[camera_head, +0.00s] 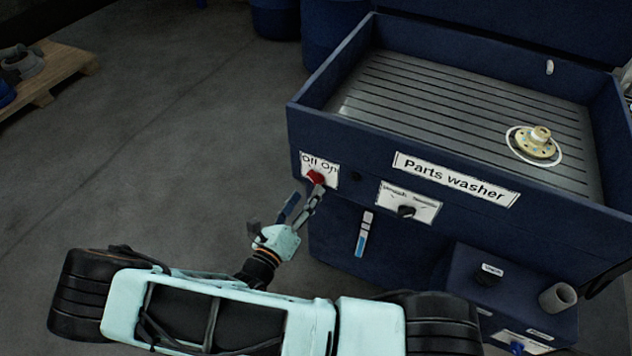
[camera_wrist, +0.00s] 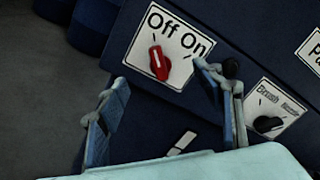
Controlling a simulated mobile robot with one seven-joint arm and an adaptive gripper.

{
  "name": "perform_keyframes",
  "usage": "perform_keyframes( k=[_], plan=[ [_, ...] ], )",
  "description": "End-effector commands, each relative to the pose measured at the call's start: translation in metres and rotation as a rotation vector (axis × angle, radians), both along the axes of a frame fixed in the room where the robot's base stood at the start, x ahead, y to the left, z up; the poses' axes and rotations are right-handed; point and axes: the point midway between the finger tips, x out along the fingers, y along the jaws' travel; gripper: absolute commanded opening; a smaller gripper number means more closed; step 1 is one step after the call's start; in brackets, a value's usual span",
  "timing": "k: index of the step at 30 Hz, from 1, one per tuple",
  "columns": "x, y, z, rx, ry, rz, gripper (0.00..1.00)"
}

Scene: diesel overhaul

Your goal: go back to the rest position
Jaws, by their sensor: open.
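My gripper (camera_head: 303,207) is in front of the parts washer's front panel, close to the red Off/On knob (camera_head: 315,178). In the wrist view my gripper (camera_wrist: 165,105) is open, its two fingers apart with nothing between them. The red knob (camera_wrist: 159,62) lies beyond the fingertips on its white label. Its white mark points up toward the Off side. In the head view one fingertip overlaps the knob's lower edge, and I cannot tell whether they touch.
The blue parts washer (camera_head: 345,215) fills the right side. A flanged metal part (camera_head: 533,143) sits on its ribbed tray. A black selector knob (camera_head: 406,212) is to the right of the red knob. A wooden pallet (camera_head: 62,72) lies at the upper left. The floor on the left is clear.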

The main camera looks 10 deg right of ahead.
Motion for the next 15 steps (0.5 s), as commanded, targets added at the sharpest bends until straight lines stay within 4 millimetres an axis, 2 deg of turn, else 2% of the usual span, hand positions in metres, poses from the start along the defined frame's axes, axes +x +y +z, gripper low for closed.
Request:
perform_keyframes(
  k=[6, 15],
  plan=[
    [-0.02, 0.014, 0.0, -0.001, 0.001, 0.001, 0.61],
    [-0.022, 0.014, 0.0, 0.0, 0.0, 0.0, 0.61]
  ],
)
